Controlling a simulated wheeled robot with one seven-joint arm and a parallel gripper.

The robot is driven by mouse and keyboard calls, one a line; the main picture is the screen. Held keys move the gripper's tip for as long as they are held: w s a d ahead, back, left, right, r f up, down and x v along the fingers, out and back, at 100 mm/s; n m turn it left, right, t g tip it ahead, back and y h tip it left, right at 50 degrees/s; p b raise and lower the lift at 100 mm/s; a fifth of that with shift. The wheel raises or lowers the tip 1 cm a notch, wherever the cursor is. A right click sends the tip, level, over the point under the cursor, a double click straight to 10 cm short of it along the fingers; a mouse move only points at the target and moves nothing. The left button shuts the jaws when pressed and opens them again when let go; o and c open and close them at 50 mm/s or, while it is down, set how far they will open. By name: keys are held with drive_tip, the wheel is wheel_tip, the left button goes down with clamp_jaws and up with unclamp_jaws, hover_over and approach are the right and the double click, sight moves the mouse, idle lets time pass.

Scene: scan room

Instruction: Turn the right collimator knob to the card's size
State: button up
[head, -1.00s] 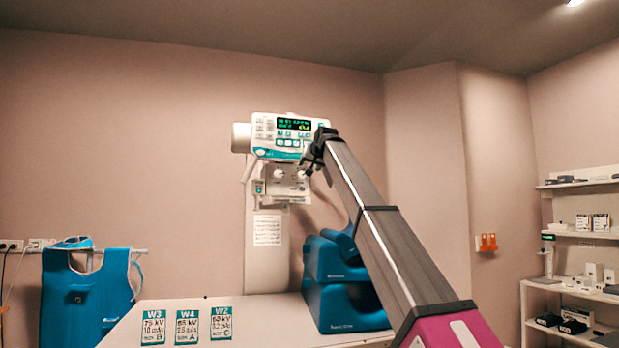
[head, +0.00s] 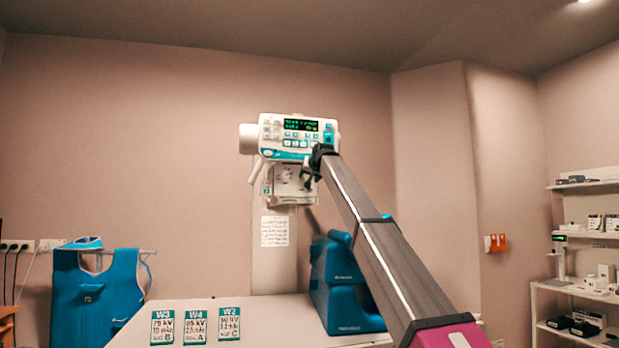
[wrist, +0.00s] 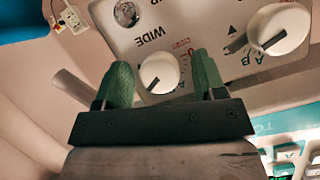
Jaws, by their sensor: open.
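The white collimator panel (head: 290,184) hangs under the control head on the back wall. My gripper (head: 311,178) is at its right side in the head view and hides part of it. In the wrist view the panel (wrist: 215,35) appears upside down with two white knobs. My gripper (wrist: 160,66) is open, its green fingers on either side of the nearer knob (wrist: 158,71); I cannot tell whether they touch it. That knob's dark mark points down-left in the picture. The other knob (wrist: 279,29) is at upper right. Cards W3 (head: 163,327), W4 (head: 196,326) and W2 (head: 229,324) stand on the table.
The control head (head: 298,138) with a lit display is just above my gripper. A blue apron (head: 92,295) hangs at left. Shelves (head: 585,285) are at far right.

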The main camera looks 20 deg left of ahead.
drive_tip(key=c, duration=0.9)
drive_tip(key=shift+n+t+h, duration=0.7)
drive_tip(key=shift+n+h, duration=0.4)
drive_tip(key=shift+n, duration=0.8)
drive_tip(key=o, duration=0.9)
